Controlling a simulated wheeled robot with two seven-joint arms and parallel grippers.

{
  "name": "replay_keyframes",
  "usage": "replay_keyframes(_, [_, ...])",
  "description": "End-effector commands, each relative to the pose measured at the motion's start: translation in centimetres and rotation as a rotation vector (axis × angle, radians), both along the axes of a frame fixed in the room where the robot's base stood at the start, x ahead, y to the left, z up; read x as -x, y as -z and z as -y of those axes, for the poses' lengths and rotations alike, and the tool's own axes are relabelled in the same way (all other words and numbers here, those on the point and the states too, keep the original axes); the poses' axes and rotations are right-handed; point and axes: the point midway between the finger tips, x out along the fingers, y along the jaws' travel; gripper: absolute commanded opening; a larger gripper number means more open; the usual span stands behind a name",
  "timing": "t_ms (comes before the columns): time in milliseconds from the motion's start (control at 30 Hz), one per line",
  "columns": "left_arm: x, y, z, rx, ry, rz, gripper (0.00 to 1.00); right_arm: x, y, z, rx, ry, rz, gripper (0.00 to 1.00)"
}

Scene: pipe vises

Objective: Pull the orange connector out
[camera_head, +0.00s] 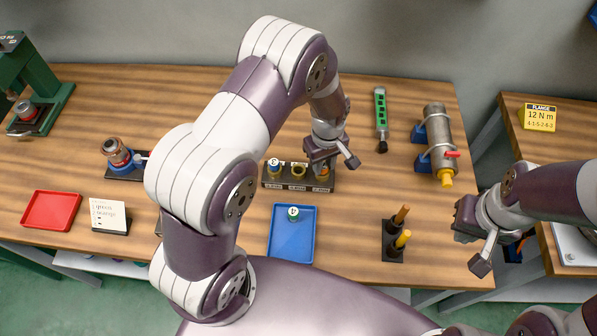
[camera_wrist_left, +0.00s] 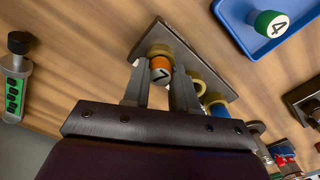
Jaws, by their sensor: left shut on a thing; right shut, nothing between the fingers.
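The orange connector (camera_head: 325,171) stands at the right end of a dark socket rack (camera_head: 297,186). In the left wrist view the orange connector (camera_wrist_left: 160,70) shows a numbered cap, with a brass ring right beside it. My left gripper (camera_head: 322,168) is shut on it from above, its fingers (camera_wrist_left: 160,88) on either side. Whether the connector is still seated in its socket is hard to tell. The rack also has an empty-looking brass socket (camera_head: 298,170) in the middle and a blue connector (camera_head: 274,168) at the left. My right gripper (camera_head: 480,264) is shut and empty at the table's right front.
A blue tray (camera_head: 292,250) with a green connector (camera_head: 293,213) marked 4 lies in front of the rack. A red tray (camera_head: 51,210) and a card (camera_head: 108,215) are at the left. A peg block (camera_head: 393,250), a green tool (camera_head: 380,112) and a pipe vise (camera_head: 437,140) stand to the right.

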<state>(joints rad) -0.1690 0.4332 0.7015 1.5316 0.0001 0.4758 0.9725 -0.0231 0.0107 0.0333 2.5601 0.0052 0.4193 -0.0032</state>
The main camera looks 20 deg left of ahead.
Motion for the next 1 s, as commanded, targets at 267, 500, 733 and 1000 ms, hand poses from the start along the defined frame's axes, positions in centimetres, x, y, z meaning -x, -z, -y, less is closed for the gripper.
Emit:
replay_keyframes(267, [-0.1, -1.0, 0.0, 0.000, 0.000, 0.001, 0.00, 0.0, -0.9, 0.0, 0.000, 0.000, 0.000, 0.00])
replay_keyframes(500, [0.0, -1.3, 0.0, 0.000, 0.000, 0.001, 0.00, 0.0, -1.2, 0.0, 0.000, 0.000, 0.000, 0.00])
replay_keyframes(733, [0.0, -2.6, 0.0, 0.000, 0.000, 0.001, 0.00, 0.0, -2.3, 0.0, 0.000, 0.000, 0.000, 0.00])
replay_keyframes(1000, [0.0, -4.5, 0.0, 0.001, 0.000, 0.001, 0.00, 0.0, -4.0, 0.0, 0.000, 0.000, 0.000, 0.00])
